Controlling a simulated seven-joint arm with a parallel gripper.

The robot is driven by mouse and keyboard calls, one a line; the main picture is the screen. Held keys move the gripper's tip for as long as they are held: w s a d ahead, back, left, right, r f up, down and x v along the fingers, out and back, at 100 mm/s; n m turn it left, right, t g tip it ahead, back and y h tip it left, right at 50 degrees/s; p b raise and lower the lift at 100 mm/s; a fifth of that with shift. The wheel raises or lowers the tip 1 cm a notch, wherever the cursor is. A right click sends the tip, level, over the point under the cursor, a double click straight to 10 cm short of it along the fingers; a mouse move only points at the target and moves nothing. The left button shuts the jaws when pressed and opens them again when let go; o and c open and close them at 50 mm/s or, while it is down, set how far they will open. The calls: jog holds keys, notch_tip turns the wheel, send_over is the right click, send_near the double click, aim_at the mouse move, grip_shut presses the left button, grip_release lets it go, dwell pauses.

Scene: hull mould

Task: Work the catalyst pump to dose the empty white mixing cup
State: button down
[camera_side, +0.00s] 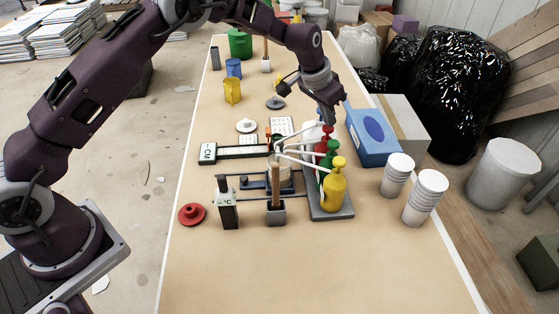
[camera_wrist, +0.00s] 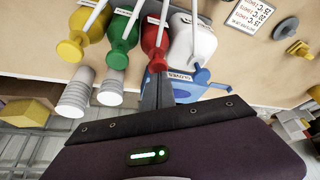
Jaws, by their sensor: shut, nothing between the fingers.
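A row of pump bottles stands on a dark tray (camera_side: 333,212): yellow (camera_side: 334,190), green (camera_side: 326,164), red (camera_side: 320,148) and white (camera_side: 312,133). Which one holds catalyst I cannot read. Their long pale spouts reach left over a pale cup (camera_side: 281,163), partly hidden by the spouts and a brown stick. Its inside is not clear. My gripper (camera_side: 328,121) is shut and empty, pointing down at the red pump's head. In the wrist view my fingertips (camera_wrist: 158,76) are close to the red pump's head (camera_wrist: 157,62); whether they touch it I cannot tell.
A blue glove box (camera_side: 372,136) stands right of the bottles. Two stacks of white cups (camera_side: 425,197) stand nearer the right edge. The table front is clear.

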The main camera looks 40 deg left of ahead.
jog(key=shift+f, duration=1.4)
jog(key=shift+r, duration=1.8)
notch_tip(320, 180, up, 6)
